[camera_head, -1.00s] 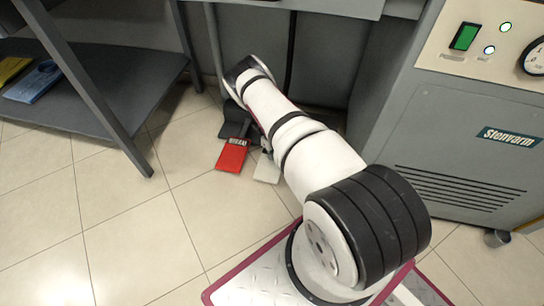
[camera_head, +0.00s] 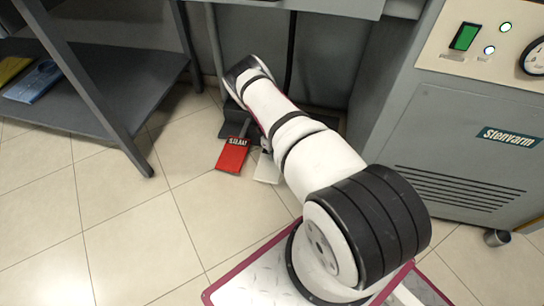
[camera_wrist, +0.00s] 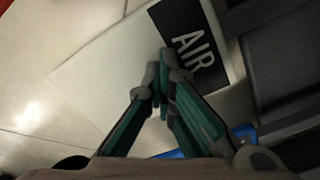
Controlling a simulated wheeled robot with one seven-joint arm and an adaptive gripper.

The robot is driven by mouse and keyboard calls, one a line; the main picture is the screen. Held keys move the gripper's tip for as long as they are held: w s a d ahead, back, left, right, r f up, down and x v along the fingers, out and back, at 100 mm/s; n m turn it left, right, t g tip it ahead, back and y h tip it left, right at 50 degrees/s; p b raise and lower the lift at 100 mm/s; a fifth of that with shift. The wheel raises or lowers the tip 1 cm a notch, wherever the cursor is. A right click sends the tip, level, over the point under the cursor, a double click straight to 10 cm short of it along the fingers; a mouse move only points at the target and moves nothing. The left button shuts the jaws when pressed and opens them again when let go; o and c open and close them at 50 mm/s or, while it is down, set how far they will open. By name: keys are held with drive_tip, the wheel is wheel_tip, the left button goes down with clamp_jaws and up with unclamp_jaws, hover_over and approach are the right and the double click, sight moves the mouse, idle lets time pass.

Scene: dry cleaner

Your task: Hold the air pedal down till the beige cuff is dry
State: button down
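The air pedal (camera_wrist: 115,72) is a pale white plate with a black patch lettered AIR; it fills much of the wrist view. In the head view part of the white pedal (camera_head: 266,170) shows on the floor beside my arm. My gripper (camera_wrist: 163,82) has its green-sided fingers together, with nothing between them. The fingertips lie over the pedal near the edge of the AIR patch; whether they press it, I cannot tell. In the head view my arm hides the gripper. The beige cuff is not in view.
A red pedal (camera_head: 233,155) lies just left of the white one. A dark-topped low shelf (camera_head: 110,95) stands at left, a grey Stenvarm machine (camera_head: 450,150) at right, with a lit green switch (camera_head: 465,37). The tiled floor at left is clear.

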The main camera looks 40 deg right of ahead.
wheel_tip(320, 180, up, 9)
drive_tip(key=p, duration=0.5)
idle(0.5)
idle(0.5)
